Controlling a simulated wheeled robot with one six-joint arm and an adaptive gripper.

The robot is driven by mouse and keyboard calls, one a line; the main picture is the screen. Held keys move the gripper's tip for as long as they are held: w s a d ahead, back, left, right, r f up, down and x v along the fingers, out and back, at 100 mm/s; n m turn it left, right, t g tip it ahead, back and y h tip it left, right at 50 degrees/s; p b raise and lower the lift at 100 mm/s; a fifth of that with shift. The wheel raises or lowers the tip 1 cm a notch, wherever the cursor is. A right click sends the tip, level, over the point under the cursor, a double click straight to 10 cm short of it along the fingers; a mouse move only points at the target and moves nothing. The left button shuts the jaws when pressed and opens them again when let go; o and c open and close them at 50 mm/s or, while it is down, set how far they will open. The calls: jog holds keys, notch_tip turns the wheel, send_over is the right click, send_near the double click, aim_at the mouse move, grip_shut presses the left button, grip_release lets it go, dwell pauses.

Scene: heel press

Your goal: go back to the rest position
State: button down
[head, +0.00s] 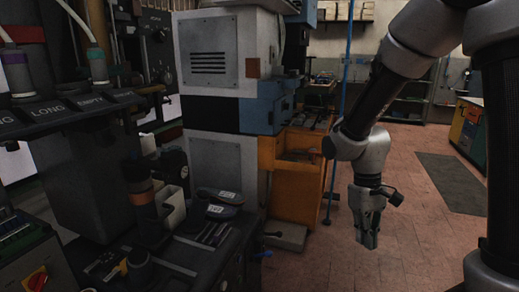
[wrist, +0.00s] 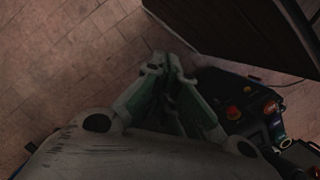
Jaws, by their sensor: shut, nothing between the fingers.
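My gripper (head: 368,238) hangs pointing down at the right of the head view, over the tiled floor and clear of the bench and machine. Its fingers are shut with nothing between them. In the wrist view my gripper (wrist: 168,62) shows from above, its fingertips together over the floor. My arm bends down from the upper right of the head view to it.
A dark bench (head: 190,255) with shoe-like parts (head: 220,197) stands at lower left. Behind it are a grey and blue machine (head: 210,60) and an orange cabinet (head: 295,185). A blue pole (head: 346,75) stands near my arm. Floor (head: 410,200) around my gripper is open.

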jog(key=s+d+r+m+t, duration=0.2)
jog(key=s+d+r+t, duration=0.1)
jog(key=r, duration=0.6)
jog(key=s+d+r+m+t, duration=0.2)
jog(key=s+d+r+t, duration=0.2)
jog(key=r, duration=0.6)
jog(key=s+d, duration=0.2)
jog(key=s, duration=0.1)
jog(key=shift+s+d+y, duration=0.25)
jog(key=shift+s+y, duration=0.1)
jog(key=shift+y, duration=0.05)
